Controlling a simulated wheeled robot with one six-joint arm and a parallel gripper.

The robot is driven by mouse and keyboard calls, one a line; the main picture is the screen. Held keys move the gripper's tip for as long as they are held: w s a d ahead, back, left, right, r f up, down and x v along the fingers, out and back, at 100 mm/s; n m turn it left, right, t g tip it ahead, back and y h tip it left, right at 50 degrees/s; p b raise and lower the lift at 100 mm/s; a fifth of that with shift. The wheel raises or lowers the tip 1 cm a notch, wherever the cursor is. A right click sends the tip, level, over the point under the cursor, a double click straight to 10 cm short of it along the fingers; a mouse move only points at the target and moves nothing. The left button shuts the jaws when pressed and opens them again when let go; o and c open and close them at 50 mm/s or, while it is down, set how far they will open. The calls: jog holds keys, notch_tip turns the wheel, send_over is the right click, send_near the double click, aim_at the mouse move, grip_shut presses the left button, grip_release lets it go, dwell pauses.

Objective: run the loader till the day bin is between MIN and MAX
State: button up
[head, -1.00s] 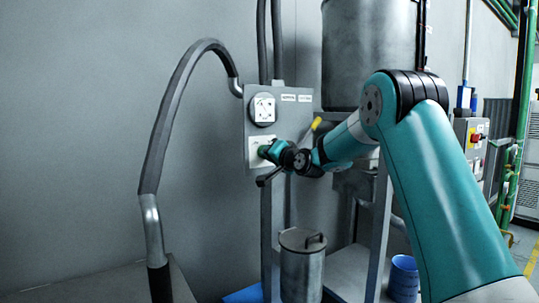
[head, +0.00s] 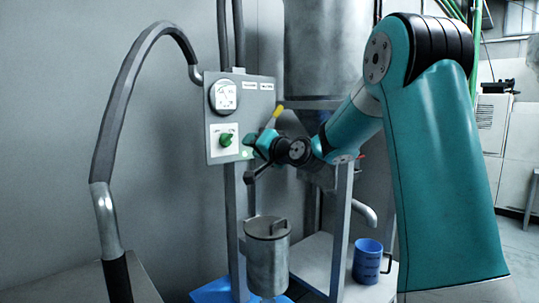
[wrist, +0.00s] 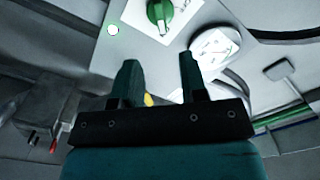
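A grey control panel (head: 240,115) carries a round white gauge (head: 224,96) and a green knob (head: 226,139) on a white plate. A small green light (head: 245,154) glows beside the knob. My gripper (head: 257,145) is just right of the knob, off it. In the wrist view my gripper (wrist: 160,72) has its two fingers apart with nothing between them; the knob (wrist: 160,12) and gauge (wrist: 215,48) lie beyond the tips. A large metal cylinder (head: 322,45), perhaps the day bin, stands behind. The gauge's marks are too small to read; no MIN or MAX is legible.
A lidded metal canister (head: 267,262) hangs or stands below the panel. A blue mug-like container (head: 367,262) sits on a low shelf at right. A thick grey hose (head: 112,130) arches at left. A yellow-tipped lever (head: 277,112) is close to my gripper. Open floor shows at far right.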

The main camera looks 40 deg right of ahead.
jog(key=s, duration=0.6)
jog(key=shift+s+b, duration=0.2)
jog(key=shift+b, duration=0.25)
jog(key=s+a+f+n+g+y, duration=0.3)
jog(key=a+f+n+g, duration=0.1)
jog(key=a, duration=0.6)
jog(key=s+a+f+n+g+y, duration=0.2)
jog(key=a+f+n+g+y, duration=0.15)
jog(key=a, duration=0.65)
jog(key=s+a+f+n+g+h, duration=0.1)
jog(key=s+a+f+n+g, duration=0.2)
jog(key=s, duration=0.4)
jog(key=s+a+f+n+g+h, duration=0.1)
jog(key=s+a+f+n+g, duration=0.2)
jog(key=s, duration=0.5)
jog(key=s+a+f+n+g+h, duration=0.1)
jog(key=s+a+f+n+g, duration=0.2)
jog(key=s, duration=0.4)
notch_tip(320, 180, up, 15)
jog(key=s+g+p, duration=0.1)
jog(key=p, duration=1.4)
jog(key=shift+a+m, duration=0.35)
